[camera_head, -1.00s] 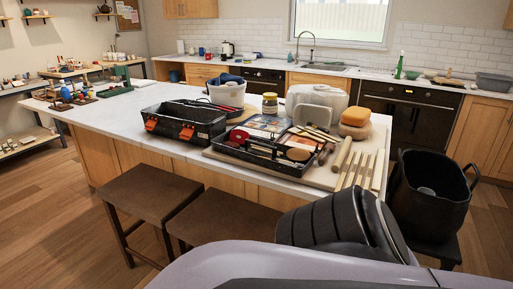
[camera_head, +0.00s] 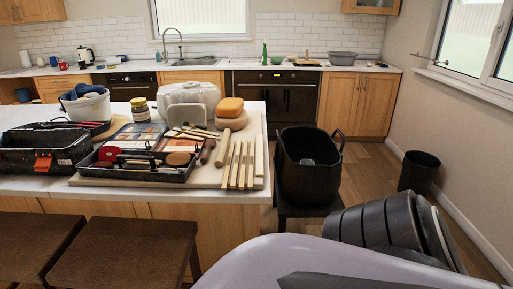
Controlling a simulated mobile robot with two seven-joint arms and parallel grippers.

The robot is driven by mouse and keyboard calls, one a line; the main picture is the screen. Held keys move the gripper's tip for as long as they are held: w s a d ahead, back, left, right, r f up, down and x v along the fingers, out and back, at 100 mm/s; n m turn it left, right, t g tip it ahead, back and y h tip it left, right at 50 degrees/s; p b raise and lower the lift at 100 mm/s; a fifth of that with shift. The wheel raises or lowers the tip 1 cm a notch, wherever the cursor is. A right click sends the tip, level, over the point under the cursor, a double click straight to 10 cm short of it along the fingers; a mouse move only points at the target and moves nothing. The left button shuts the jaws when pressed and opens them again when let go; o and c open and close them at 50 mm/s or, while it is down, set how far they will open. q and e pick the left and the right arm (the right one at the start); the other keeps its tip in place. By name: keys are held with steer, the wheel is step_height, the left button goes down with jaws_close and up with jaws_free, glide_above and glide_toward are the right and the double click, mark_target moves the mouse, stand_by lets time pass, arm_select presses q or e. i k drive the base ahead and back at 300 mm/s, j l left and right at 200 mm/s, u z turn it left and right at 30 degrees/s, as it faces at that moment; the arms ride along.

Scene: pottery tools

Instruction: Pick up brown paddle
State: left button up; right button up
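I cannot tell for sure which thing is the brown paddle. A dark brown wooden tool (camera_head: 207,151) lies on the pale board, left of a thick light rolling pin (camera_head: 222,148). Several pale wooden sticks (camera_head: 238,165) lie side by side at the board's right end. A black tool tray (camera_head: 137,173) holds a round brown piece (camera_head: 178,159) and a red round piece. Neither of my grippers is in view.
The island's white top (camera_head: 50,187) carries a black toolbox (camera_head: 42,150), a white bucket (camera_head: 87,105), a jar and sponges (camera_head: 229,107). Stools (camera_head: 125,255) stand in front. A black bin (camera_head: 307,165) stands right of the island.

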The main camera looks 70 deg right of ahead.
mark_target(209, 144)
steer(key=z, duration=1.25)
